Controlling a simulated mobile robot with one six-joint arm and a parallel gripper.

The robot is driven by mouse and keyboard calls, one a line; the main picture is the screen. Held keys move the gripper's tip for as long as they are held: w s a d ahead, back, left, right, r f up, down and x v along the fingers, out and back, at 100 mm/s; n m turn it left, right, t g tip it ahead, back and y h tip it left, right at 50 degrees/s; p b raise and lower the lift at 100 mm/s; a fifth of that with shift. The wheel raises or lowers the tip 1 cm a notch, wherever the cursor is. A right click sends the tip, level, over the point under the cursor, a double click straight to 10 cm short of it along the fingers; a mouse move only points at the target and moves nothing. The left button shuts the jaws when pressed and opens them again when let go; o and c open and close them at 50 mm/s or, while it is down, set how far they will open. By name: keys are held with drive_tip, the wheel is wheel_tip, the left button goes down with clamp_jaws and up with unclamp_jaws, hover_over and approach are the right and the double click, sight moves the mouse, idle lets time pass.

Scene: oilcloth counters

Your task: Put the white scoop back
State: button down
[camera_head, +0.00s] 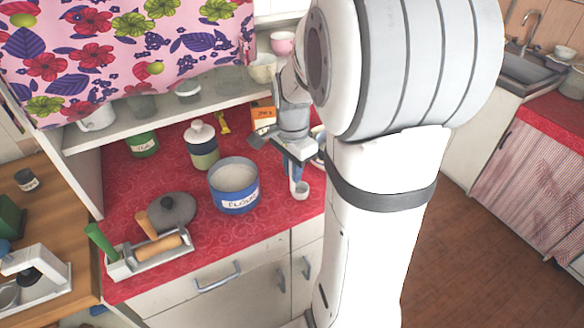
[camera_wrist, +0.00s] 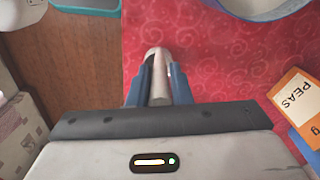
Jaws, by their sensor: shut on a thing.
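The white scoop (camera_head: 302,191) hangs from my gripper (camera_head: 296,170) over the right part of the red counter. In the wrist view its pale handle (camera_wrist: 158,88) stands between the two blue fingers (camera_wrist: 158,92), which are shut on it. Most of the scoop's bowl is hidden in that view. An open blue canister (camera_head: 236,206) with a flour label stands on the counter left of my gripper, with white contents. Its rim also shows at the top right of the wrist view (camera_wrist: 262,12).
A grey lid (camera_head: 180,206) and a utensil holder (camera_head: 146,262) are left of the canister. The peas box (camera_wrist: 300,98) is beside my gripper. A shelf (camera_head: 135,128) overhangs the back.

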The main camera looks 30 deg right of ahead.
drive_tip(key=shift+f, duration=0.1)
drive_tip(key=c, duration=1.8)
unclamp_jaws()
drive_tip(key=shift+f, duration=0.1)
drive_tip(key=o, duration=0.5)
wheel_tip(320, 180, up, 11)
drive_tip(key=shift+r, duration=0.45)
drive_tip(key=shift+s+a+r, duration=0.15)
drive_tip(key=shift+a+r, duration=0.05)
drive_tip(key=s+a+f+n+t, duration=0.1)
drive_tip(key=s+a+f+n, duration=0.1)
drive_tip(key=s+a+n, duration=0.1)
drive_tip(key=s+a+f+n+t, duration=0.1)
drive_tip(key=s+a+f+n, duration=0.1)
drive_tip(key=s+n, duration=0.3)
drive_tip(key=s+a+f+n+t, duration=0.1)
drive_tip(key=s+a+f+n, duration=0.1)
drive_tip(key=s+a+n, duration=0.2)
drive_tip(key=shift+s+a+n, duration=0.1)
drive_tip(key=shift+a+n, duration=0.1)
drive_tip(key=shift+n, duration=0.65)
drive_tip(key=shift+a+n, duration=0.2)
drive_tip(key=shift+n, duration=0.65)
